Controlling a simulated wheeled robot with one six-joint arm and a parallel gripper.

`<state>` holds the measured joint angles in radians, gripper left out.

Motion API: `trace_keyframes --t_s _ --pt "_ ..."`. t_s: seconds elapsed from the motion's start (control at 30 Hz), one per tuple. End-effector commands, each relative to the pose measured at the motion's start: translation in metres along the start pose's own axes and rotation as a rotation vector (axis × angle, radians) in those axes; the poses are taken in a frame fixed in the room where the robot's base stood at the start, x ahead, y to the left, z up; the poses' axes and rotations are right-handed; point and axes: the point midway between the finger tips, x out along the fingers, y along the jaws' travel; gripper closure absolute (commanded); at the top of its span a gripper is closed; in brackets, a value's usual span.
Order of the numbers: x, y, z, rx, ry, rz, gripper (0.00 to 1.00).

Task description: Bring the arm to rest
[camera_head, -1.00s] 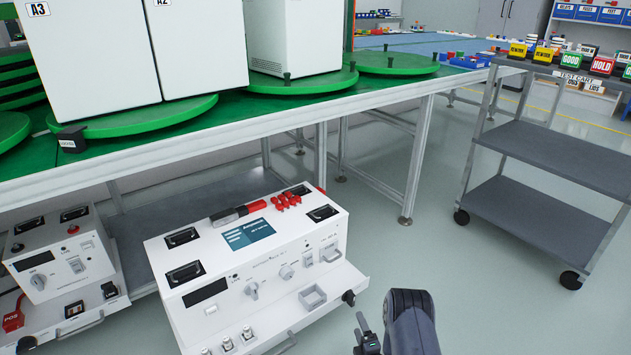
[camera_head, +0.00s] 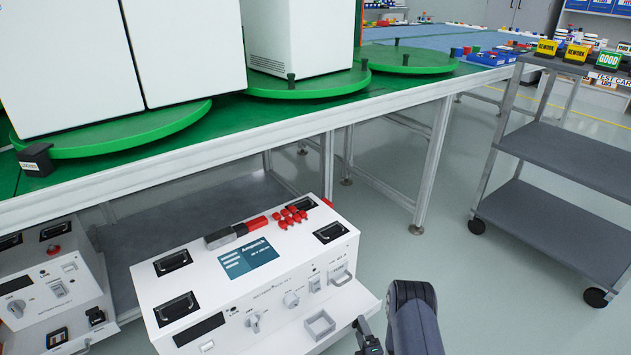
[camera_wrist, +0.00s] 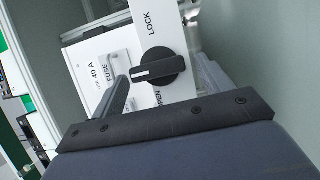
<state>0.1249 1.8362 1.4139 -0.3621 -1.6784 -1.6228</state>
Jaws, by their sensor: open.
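My arm (camera_head: 412,315) shows at the bottom of the head view, low in front of the white test unit's right end. My gripper (camera_head: 367,337) is at its left side, partly cut off by the frame edge. In the wrist view my gripper (camera_wrist: 160,75) is open, with its two grey fingers apart. Between them, farther off, shows a black rotary knob (camera_wrist: 158,68) on a white panel marked LOCK and OPEN, with a "40 A FUSE" label beside it. I see nothing held; the distance from fingers to knob cannot be told.
The white test unit (camera_head: 215,295) stands on a pull-out shelf under the green-topped bench (camera_head: 200,150). White cabinets (camera_head: 190,50) stand on green turntables (camera_head: 310,85). A grey cart (camera_head: 570,160) stands at right. Bare floor (camera_head: 480,290) lies between bench and cart.

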Motion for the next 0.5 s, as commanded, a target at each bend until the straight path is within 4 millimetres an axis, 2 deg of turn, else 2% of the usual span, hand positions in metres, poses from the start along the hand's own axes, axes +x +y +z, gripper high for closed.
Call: trace_keyframes --t_s 0.5 --pt "0.0008 0.0065 0.0014 0.352 0.0 -0.145 0.25"
